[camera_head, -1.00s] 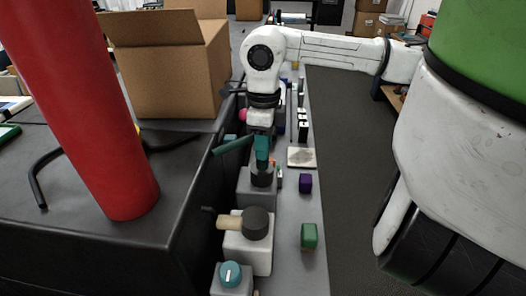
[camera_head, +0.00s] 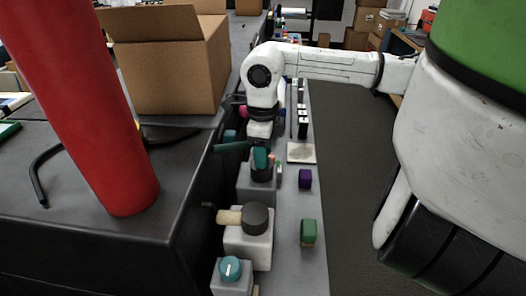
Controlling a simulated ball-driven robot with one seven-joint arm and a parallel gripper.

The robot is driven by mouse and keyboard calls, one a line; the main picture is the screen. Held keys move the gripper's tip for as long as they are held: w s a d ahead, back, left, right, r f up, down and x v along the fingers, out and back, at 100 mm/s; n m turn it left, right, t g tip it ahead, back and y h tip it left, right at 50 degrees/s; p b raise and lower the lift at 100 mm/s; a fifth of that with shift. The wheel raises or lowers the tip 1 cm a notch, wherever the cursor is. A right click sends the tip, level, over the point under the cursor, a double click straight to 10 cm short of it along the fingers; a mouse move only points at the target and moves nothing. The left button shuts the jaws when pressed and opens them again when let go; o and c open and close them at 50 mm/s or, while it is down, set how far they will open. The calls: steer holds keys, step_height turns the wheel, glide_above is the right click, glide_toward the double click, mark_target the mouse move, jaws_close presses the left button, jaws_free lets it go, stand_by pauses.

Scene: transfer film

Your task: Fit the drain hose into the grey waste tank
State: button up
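A teal piece (camera_head: 260,157), which appears to be the drain hose, stands directly under my gripper (camera_head: 261,144). Its lower end is at the dark round top (camera_head: 262,173) of a grey block (camera_head: 256,192), which appears to be the waste tank. I cannot tell whether the end is inside the opening or only in front of it. A dark green bar (camera_head: 229,147) sticks out left beside my gripper. My fingers are too small and dark to show whether they are closed on the teal piece.
Nearer on the narrow grey bench stand a white block with a dark knob (camera_head: 257,219), a block with a teal dial (camera_head: 230,268), a green block (camera_head: 308,233) and a purple block (camera_head: 305,179). A red column (camera_head: 95,120) and a cardboard box (camera_head: 170,70) stand left.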

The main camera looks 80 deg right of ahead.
steer(key=shift+o, duration=1)
steer(key=shift+r, duration=0.1)
steer(key=shift+r+p, duration=0.25)
steer(key=shift+p, duration=0.1)
step_height(320, 180, up, 12)
steer(key=shift+f+b, duration=0.15)
steer(key=shift+b, duration=0.8)
